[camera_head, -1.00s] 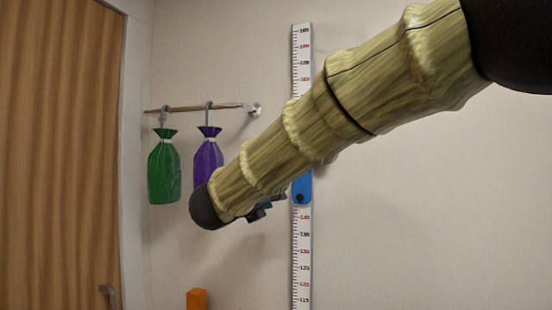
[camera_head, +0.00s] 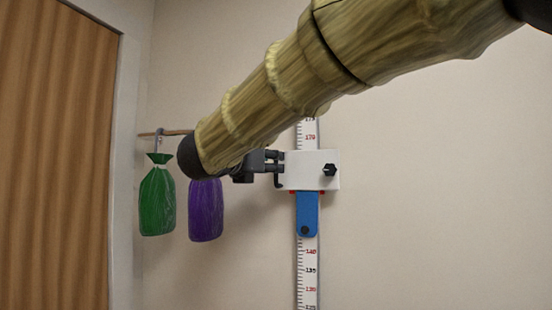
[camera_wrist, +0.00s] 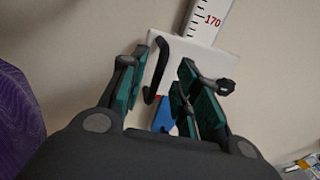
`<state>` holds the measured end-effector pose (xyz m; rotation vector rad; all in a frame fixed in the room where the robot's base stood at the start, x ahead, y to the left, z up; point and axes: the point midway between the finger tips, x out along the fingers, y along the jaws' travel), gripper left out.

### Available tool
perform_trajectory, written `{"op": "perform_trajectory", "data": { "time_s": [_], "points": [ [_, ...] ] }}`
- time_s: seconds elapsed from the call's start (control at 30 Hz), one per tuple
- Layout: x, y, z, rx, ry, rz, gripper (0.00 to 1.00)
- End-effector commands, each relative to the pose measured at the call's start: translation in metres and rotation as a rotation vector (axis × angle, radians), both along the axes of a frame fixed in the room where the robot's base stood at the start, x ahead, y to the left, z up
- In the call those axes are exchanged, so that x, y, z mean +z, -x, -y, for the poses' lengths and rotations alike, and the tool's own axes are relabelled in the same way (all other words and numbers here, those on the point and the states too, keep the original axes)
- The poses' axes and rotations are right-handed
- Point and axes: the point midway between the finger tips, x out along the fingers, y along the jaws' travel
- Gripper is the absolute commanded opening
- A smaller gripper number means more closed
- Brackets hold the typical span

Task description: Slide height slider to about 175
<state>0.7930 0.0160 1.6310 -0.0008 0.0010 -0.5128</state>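The height scale (camera_head: 307,273) is a white ruler strip standing upright on the wall. Its slider (camera_head: 297,176) is a white block with a black knob (camera_head: 330,170) on its right. The block lies just below the printed 170. A blue piece (camera_head: 307,210) hangs under it, its lower end above 140. My gripper (camera_head: 274,167) is at the block's left side. In the wrist view my gripper (camera_wrist: 163,82) is open, with a black hooked handle (camera_wrist: 155,72) between its fingers and the white block behind. I cannot tell whether a finger touches the handle. My arm hides the upper scale.
A green bag (camera_head: 157,205) and a purple bag (camera_head: 206,212) hang left of the slider, the purple one close under my arm. The purple bag also shows in the wrist view (camera_wrist: 18,120). A wooden door (camera_head: 55,160) is at far left. The wall on the right is clear.

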Motion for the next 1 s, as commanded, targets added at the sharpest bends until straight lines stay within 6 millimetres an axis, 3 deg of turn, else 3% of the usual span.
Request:
{"op": "perform_trajectory", "data": {
  "time_s": [0.3, 0.67, 0.87, 1.0],
  "points": [
    [0.000, -0.030, 0.015, 0.002, 0.002, -0.001, 0.32],
    [-0.001, -0.034, 0.017, 0.003, 0.002, 0.000, 0.32],
    [-0.001, -0.034, 0.017, 0.003, 0.002, 0.000, 0.00],
    [-0.001, -0.034, 0.017, 0.002, 0.002, -0.001, 0.00]
  ]
}}
